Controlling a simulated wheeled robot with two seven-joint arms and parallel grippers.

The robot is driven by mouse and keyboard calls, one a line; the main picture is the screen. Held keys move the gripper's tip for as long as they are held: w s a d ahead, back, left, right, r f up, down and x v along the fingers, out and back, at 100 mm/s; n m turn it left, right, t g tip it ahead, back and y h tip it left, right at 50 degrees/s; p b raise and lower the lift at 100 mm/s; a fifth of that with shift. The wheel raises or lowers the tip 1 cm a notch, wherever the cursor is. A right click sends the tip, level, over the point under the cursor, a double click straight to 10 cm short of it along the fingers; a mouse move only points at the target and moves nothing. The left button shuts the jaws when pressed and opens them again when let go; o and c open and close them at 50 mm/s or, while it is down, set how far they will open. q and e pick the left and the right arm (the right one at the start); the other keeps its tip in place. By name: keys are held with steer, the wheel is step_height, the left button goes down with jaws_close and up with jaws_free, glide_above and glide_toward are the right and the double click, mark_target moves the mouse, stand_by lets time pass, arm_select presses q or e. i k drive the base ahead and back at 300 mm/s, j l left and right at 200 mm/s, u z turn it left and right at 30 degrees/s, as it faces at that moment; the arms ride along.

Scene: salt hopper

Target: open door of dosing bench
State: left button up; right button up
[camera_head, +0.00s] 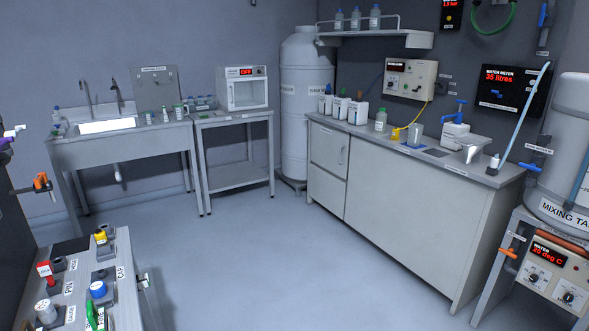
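The dosing bench appears to be the long grey cabinet bench (395,205) along the right wall; I cannot read a label naming it. The door looks shut, flush with the front. A plain panel lies below it, and a wide plain panel fills the rest of the front. Neither of my grippers is in view.
Bottles, jugs and a dosing unit stand on the bench top. A tall white tank (305,120) stands at its left end, and a mixing tank (565,150) at its right. A control panel (75,285) is at front left. The middle floor (260,250) is clear.

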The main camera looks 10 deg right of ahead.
mark_target(329, 145)
steer(key=i+l+z, duration=0.2)
steer(key=i+l, duration=0.25)
steer(key=i+l+z, duration=0.2)
steer(key=i+l, duration=0.2)
steer(key=i+l+z, duration=0.2)
steer(key=i, duration=0.45)
steer(key=i+j+u, duration=0.1)
steer(key=i+u, duration=0.2)
steer(key=i, duration=0.75)
steer(key=i+l+u, duration=0.2)
steer(key=i+u, duration=0.15)
steer(key=i, duration=0.65)
